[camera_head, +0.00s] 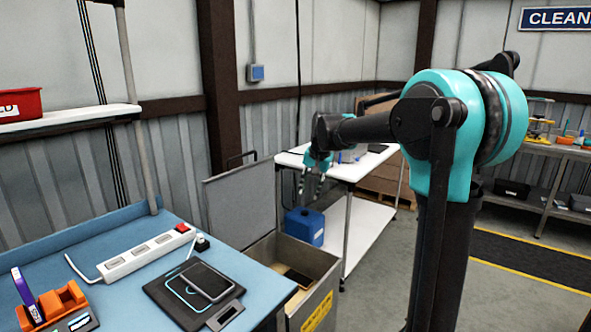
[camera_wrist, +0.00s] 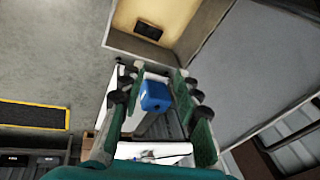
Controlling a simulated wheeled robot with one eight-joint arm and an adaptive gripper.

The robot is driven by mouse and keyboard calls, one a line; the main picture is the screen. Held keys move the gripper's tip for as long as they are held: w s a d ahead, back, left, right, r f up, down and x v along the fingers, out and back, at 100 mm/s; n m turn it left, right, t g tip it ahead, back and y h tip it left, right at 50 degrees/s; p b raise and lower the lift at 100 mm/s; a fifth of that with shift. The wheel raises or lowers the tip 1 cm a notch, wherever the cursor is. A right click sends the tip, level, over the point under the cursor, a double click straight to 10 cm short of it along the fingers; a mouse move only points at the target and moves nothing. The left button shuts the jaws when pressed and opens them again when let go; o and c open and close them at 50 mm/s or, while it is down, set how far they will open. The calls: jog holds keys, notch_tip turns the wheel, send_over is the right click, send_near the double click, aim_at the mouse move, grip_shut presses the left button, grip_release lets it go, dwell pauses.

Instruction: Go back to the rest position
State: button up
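That item also shows in the head view (camera_head: 298,279).
A blue workbench (camera_head: 118,233) at left bears a white power strip (camera_head: 146,252), a phone (camera_head: 207,281) on a dark pad, and an orange holder (camera_head: 52,306). A white table (camera_head: 345,171) stands behind the carton, the blue container (camera_head: 304,227) beneath it. Open floor lies at right.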

jog(key=s+d+f+n, duration=0.1)
jog(key=s+d+f, duration=0.4)
jog(key=s, duration=0.5)
jog(key=s+d+f+n+h, duration=0.1)
jog(key=s+d+f, duration=0.3)
jog(key=s+f, duration=0.5)
jog(key=s+d+f+n+t+h, duration=0.1)
jog(key=s+d+f, duration=0.4)
jog(key=s, duration=0.8)
notch_tip(320, 180, down, 3)
jog(key=shift+d+r+n, duration=0.1)
jog(key=shift+d+n, duration=0.25)
jog(key=shift+n, duration=0.25)
